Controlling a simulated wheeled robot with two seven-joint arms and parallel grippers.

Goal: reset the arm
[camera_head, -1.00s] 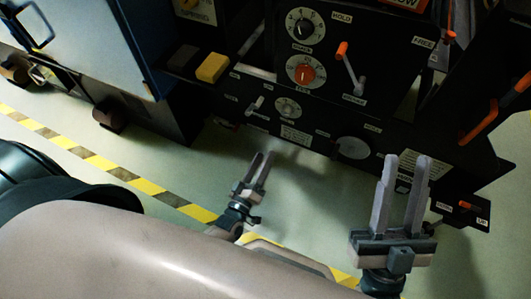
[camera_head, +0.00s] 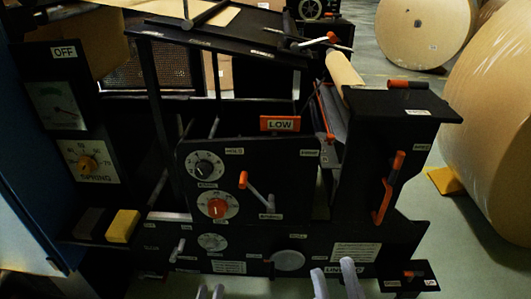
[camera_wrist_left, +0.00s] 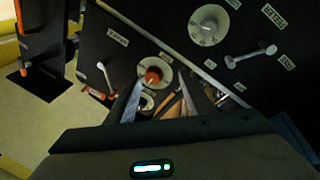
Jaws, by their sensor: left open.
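In the head view, my left gripper (camera_head: 210,291) shows only its two fingertips at the bottom edge, apart and empty, below the machine's front panel. In the left wrist view, its two fingers (camera_wrist_left: 158,95) stand spread in front of a black panel with dials, with nothing seen held between them. My right gripper (camera_head: 335,279) also shows only its fingertips at the bottom edge, further right. They are apart with nothing between them. Both arms are otherwise out of the head view.
Large kraft rolls (camera_head: 497,120) stand at right.

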